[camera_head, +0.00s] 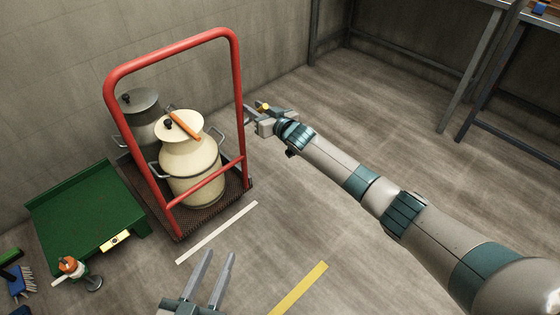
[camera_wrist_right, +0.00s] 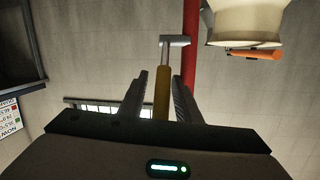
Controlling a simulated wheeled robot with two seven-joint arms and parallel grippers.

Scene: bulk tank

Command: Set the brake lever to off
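The brake lever has a yellow handle (camera_wrist_right: 162,92) with a grey piece (camera_wrist_right: 175,41) at its far end, close to the red post (camera_wrist_right: 190,20) of the trolley. A small yellow bit of it (camera_head: 262,106) shows at my right gripper (camera_head: 260,118) in the head view. My right gripper, also in the wrist view (camera_wrist_right: 160,95), is open, its fingers either side of the yellow handle with small gaps. The lever's setting cannot be read. My left gripper (camera_head: 208,275) is open and empty above the floor, in front of the trolley.
The red-framed trolley (camera_head: 110,95) carries a cream can (camera_head: 195,180) with an orange bar (camera_head: 185,125) on top and a grey can (camera_head: 140,103). A green platform (camera_head: 85,210) stands left. Shelving (camera_head: 485,75) stands at right.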

